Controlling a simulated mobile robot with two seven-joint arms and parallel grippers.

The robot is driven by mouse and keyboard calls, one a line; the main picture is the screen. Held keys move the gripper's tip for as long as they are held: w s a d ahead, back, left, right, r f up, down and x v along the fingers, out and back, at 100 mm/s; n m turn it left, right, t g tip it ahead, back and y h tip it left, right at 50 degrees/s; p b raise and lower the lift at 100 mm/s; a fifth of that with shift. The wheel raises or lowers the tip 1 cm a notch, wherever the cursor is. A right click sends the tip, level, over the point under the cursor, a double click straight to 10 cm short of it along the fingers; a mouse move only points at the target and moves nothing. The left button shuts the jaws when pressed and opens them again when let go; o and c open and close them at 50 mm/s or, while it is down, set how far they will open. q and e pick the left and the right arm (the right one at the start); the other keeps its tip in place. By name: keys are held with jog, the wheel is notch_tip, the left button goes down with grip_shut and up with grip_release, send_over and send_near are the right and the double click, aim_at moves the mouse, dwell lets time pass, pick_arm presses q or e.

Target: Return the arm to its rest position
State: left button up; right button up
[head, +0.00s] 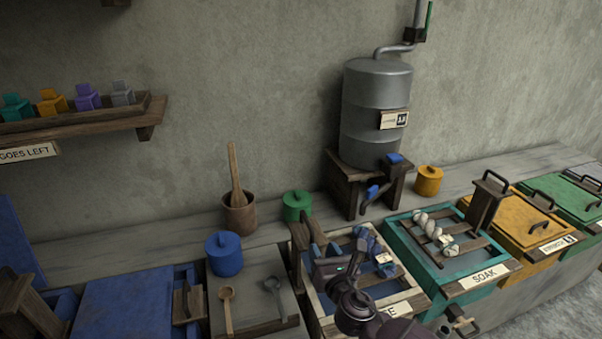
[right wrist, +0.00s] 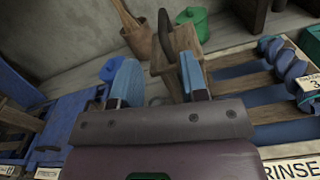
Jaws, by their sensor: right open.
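My right gripper (head: 327,252) is over the left side of the rinse vat (head: 330,325), with my arm coming in from below. In the right wrist view its two blue fingers (right wrist: 160,80) stand apart with a gap between them. A wooden block with a dark handle (right wrist: 182,42) shows just beyond the fingers, close to the right one; I cannot tell whether they touch. A blue twisted skein (head: 366,240) lies on the slats of the rinse vat, right of the gripper, and also shows in the right wrist view (right wrist: 285,62). My left gripper is not in view.
The soak vat (head: 400,222) with a pale skein (head: 430,226), then yellow (head: 510,228) and green vats stand to the right. A metal drum (head: 376,110) stands behind. Blue (head: 224,255) and green (head: 297,206) pots and two spoons are left. Space above the bench is open.

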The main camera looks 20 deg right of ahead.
jog(key=s+d+f+m+g, duration=0.3)
jog(key=s+f+m, duration=0.3)
jog(key=s+m, duration=0.6)
jog(key=s+d+f+m+g, duration=0.3)
jog(key=s+f+m, duration=0.4)
jog(key=m, duration=1.4)
jog(key=s+d, duration=0.1)
jog(key=s, duration=0.4)
jog(key=shift+d+f+h, duration=0.15)
jog(key=shift+f+h, duration=0.15)
jog(key=shift+h, duration=0.1)
